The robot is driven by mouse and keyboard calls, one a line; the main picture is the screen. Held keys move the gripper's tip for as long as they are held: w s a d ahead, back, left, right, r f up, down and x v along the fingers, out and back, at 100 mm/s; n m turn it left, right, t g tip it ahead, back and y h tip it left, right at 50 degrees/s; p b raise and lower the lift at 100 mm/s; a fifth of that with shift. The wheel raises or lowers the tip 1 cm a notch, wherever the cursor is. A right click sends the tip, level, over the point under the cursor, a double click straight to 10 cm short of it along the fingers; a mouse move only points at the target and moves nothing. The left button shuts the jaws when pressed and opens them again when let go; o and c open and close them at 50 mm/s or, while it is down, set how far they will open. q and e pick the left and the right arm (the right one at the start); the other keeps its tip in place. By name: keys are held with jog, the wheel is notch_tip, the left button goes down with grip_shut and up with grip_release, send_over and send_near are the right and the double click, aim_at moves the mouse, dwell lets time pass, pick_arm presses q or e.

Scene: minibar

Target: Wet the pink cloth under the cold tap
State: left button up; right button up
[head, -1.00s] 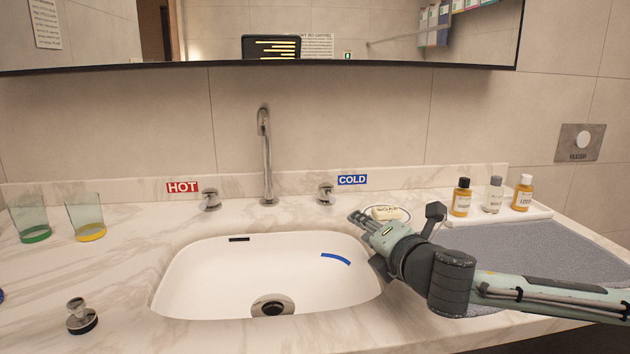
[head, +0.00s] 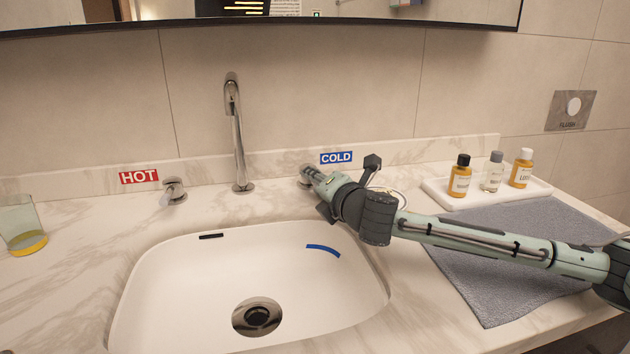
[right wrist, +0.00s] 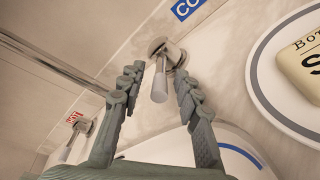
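The cold tap handle (head: 305,172) is a chrome knob with a lever, left of and below the blue COLD label (head: 336,158). My right gripper (head: 313,182) is at this handle and partly covers it. In the right wrist view, the handle's lever (right wrist: 160,88) lies between the fingertips of my open right gripper (right wrist: 157,78), with gaps showing on both sides. The chrome spout (head: 238,140) rises behind the white basin (head: 180,285); no water shows. The pink cloth is not in view. My left gripper is not in view.
The hot tap handle (head: 173,190) is left of the spout. A soap bar (right wrist: 305,65) on a round dish (right wrist: 262,80) is close to my right gripper. A bottle tray (head: 535,190) and grey mat (head: 500,285) are at right; a glass (head: 20,222) is at left.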

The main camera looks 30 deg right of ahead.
jog(key=shift+w, duration=0.3)
grip_shut()
jog(key=shift+d+f, duration=0.1)
